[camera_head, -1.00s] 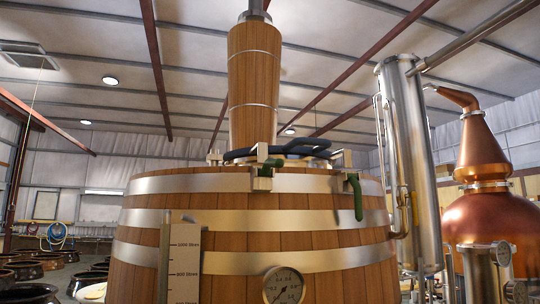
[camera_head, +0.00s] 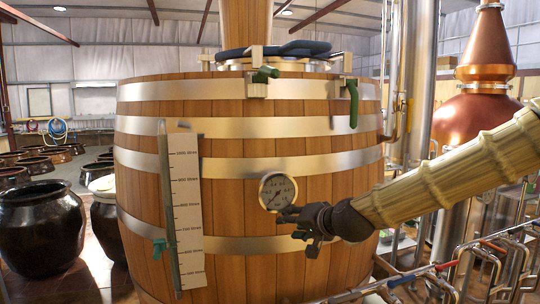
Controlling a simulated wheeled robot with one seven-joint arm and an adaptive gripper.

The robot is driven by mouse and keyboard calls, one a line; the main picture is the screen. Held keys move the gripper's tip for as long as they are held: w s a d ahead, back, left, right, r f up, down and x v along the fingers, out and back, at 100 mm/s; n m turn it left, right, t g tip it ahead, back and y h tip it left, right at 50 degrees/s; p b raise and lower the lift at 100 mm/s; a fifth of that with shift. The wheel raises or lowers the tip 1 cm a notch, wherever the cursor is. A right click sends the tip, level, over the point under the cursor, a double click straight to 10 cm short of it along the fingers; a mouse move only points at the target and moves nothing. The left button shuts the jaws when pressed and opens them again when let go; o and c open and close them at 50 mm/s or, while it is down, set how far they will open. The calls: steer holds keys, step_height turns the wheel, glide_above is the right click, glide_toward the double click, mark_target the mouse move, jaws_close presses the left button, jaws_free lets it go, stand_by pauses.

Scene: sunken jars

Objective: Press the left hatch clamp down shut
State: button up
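The left hatch clamp (camera_head: 258,82) is a pale metal bracket at the top front rim of the big wooden vat. The right hatch clamp's green handle (camera_head: 352,102) hangs straight down over the top hoop. The dark hatch lid (camera_head: 275,49) lies on the vat's top behind the clamps. My gripper (camera_head: 294,226) is dark and in front of the vat, just below the dial gauge, well below the left clamp. It appears empty; its finger spacing is unclear.
The wooden vat (camera_head: 230,173) fills the middle, with a round gauge (camera_head: 278,191) and a level scale (camera_head: 186,210) on its front. Pipes with valves (camera_head: 440,275) run at lower right. A copper still (camera_head: 480,95) stands at right, dark jars (camera_head: 40,225) at left.

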step_height(320, 180, up, 24)
steer(key=s+t+y+p, duration=0.2)
steer(key=t+y+p, duration=0.2)
glide_toward(270, 72)
steer(key=w+r, duration=0.1)
steer(key=w, duration=0.3)
steer(key=shift+f+p+x, duration=0.15)
steer(key=shift+p+x, duration=1.05)
steer(key=shift+x, duration=1.35)
steer(key=shift+f+p+x, duration=0.1)
steer(key=shift+p+x, duration=1.05)
steer(key=shift+x, duration=1.4)
jaws_close()
